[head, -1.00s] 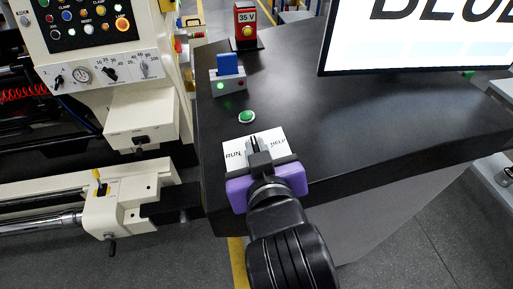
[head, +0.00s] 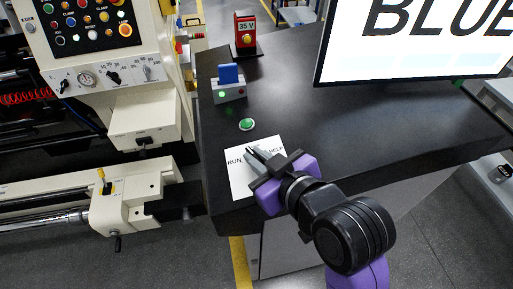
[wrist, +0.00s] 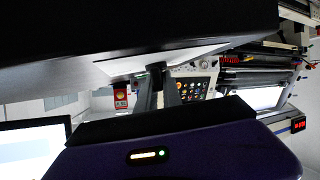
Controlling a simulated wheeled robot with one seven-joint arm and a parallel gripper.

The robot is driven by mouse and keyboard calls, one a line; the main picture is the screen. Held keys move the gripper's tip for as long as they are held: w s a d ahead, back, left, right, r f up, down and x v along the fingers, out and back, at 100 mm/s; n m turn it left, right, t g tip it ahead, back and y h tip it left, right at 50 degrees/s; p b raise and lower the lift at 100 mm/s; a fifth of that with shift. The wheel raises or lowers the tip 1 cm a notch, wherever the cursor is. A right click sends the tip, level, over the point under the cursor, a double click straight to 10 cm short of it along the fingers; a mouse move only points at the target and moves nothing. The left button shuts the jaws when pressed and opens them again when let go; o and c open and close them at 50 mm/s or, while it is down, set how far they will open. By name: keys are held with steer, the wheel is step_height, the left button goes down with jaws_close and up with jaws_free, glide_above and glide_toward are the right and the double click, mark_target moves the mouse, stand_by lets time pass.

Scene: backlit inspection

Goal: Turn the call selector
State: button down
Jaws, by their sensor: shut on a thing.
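The call selector sits on a white plate (head: 239,183) lettered RUN on the left and HELP on the right, near the front of the black desk. My gripper (head: 258,157) reaches over the plate from the lower right, its fingers pointing to the upper left. In the wrist view the small dark selector knob (wrist: 155,74) is between the two fingers of my gripper (wrist: 158,92). My gripper is shut on the knob. In the head view the fingers hide most of the knob, so its exact pointing direction is hard to tell.
A green button (head: 246,124) is just behind the plate. Further back are a grey box with a blue block (head: 229,74) and a red 35 V box (head: 245,30). A screen (head: 420,45) showing BLUE stands at right. A cream machine (head: 110,85) borders the left.

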steer(key=n+g+y, duration=0.1)
steer(key=n+g+y+p, duration=0.1)
steer(key=n+g, duration=0.1)
steer(key=shift+w+d+r+y, duration=0.1)
steer(key=shift+w+d+y, duration=0.1)
steer(key=shift+y, duration=0.1)
steer(key=shift+a+n+g+y, duration=0.1)
steer(key=shift+n+g+y, duration=0.6)
steer(key=shift+n+g, duration=1.2)
steer(key=shift+g, duration=0.3)
steer(key=c, duration=1.5)
jaws_free()
steer(key=shift+b+v, duration=0.75)
steer(key=shift+v, duration=3.05)
steer(key=shift+s, duration=0.1)
